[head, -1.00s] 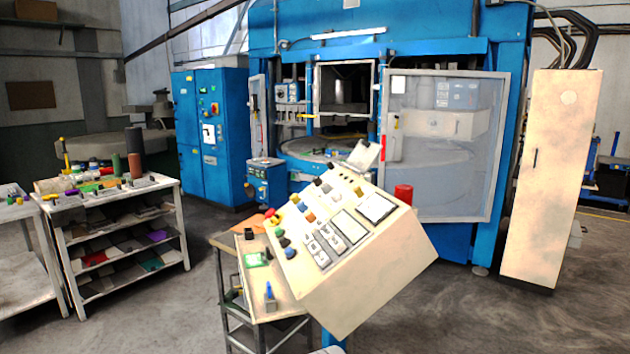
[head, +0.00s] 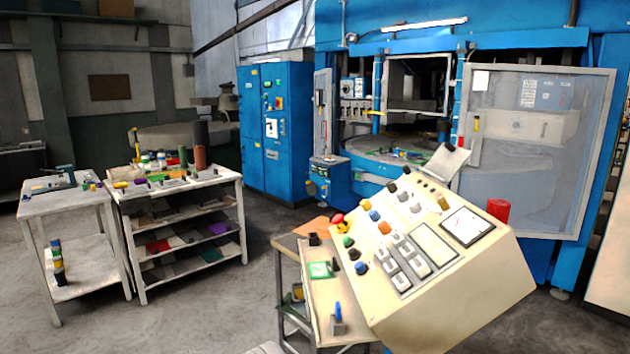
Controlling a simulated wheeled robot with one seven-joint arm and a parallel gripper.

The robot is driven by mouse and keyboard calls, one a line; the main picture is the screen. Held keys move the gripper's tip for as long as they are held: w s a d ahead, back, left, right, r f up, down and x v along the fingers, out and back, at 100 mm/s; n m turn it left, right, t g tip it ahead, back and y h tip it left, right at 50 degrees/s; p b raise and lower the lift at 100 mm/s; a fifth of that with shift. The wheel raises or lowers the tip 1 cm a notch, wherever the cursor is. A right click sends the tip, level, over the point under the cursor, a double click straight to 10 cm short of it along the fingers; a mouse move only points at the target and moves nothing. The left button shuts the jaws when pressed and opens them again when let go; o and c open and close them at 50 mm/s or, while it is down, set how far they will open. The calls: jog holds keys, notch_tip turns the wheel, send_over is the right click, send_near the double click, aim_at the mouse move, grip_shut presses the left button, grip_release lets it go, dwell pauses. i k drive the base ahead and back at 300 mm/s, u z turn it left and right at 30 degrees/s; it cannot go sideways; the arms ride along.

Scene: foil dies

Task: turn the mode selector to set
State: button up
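The cream control console (head: 455,295) stands tilted at the right front in the head view. Its sloped face carries coloured buttons, a block of white keys (head: 403,258), two flat panels and a row of small dark and grey knobs (head: 403,196) along the upper edge. A brass-coloured piece (head: 442,202) stands near the upper right of that row. The mode selector is likely among these knobs, but I cannot tell which one it is, and its labels and setting are too small to read. My gripper is not in view.
A narrow bench (head: 320,300) with a green item and a blue-handled tool adjoins the console's left side. A white shelf cart (head: 190,195) and a white table (head: 65,205) stand left. The blue press (head: 350,40) is behind. Floor between cart and bench is clear.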

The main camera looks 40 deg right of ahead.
aim_at(391, 186)
jog(key=u, duration=0.35)
jog(key=i, duration=1.4)
jog(key=z, duration=0.45)
jog(key=i, duration=0.85)
jog(key=z, duration=0.7)
